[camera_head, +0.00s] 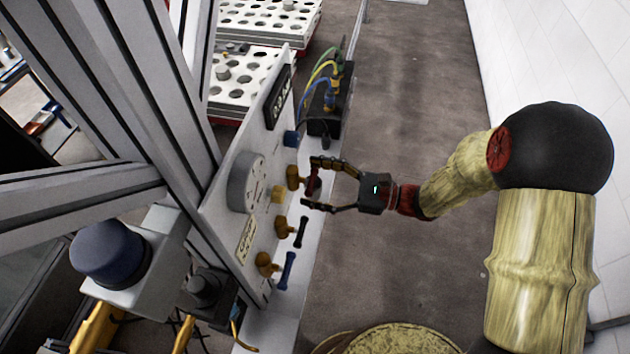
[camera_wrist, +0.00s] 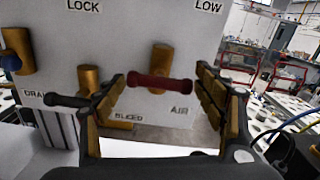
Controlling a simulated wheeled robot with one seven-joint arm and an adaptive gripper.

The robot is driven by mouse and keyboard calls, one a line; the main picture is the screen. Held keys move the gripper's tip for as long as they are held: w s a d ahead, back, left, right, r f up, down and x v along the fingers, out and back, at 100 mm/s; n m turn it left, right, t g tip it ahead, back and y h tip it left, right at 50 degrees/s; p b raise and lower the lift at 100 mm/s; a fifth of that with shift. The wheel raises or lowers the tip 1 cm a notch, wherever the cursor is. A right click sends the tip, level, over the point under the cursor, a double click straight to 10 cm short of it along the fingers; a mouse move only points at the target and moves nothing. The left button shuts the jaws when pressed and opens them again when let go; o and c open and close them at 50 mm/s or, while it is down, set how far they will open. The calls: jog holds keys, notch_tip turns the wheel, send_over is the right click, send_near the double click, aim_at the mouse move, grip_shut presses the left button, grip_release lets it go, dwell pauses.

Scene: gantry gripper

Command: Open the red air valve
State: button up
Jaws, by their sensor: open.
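The red air valve has a red bar handle (camera_wrist: 160,82) on a brass stem (camera_wrist: 162,58), beside the label AIR in the wrist view. The handle lies about level across that picture. In the head view the brass body (camera_head: 293,178) stands out from the panel, with the handle partly hidden by my gripper. My gripper (camera_head: 312,183) is open, one finger on each side of the red handle. In the wrist view the fingers of my gripper (camera_wrist: 160,90) flank the handle's two ends. I cannot tell whether they touch it.
A black-handled valve (camera_wrist: 68,100) sits left of the red one in the wrist view. A blue-handled valve (camera_head: 288,270) is nearer in the head view. The white panel (camera_head: 228,212) carries a round gauge (camera_head: 245,182). Cables (camera_head: 322,80) rise beyond. The floor (camera_head: 415,110) right of the panel is clear.

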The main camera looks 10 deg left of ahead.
jog(key=shift+c, duration=0.6)
jog(key=c, duration=0.7)
jog(key=shift+f+n+b, duration=0.2)
jog(key=shift+n+b, duration=8.7)
jog(key=shift+b, duration=1.6)
jog(key=shift+r, duration=0.1)
jog(key=o, duration=0.8)
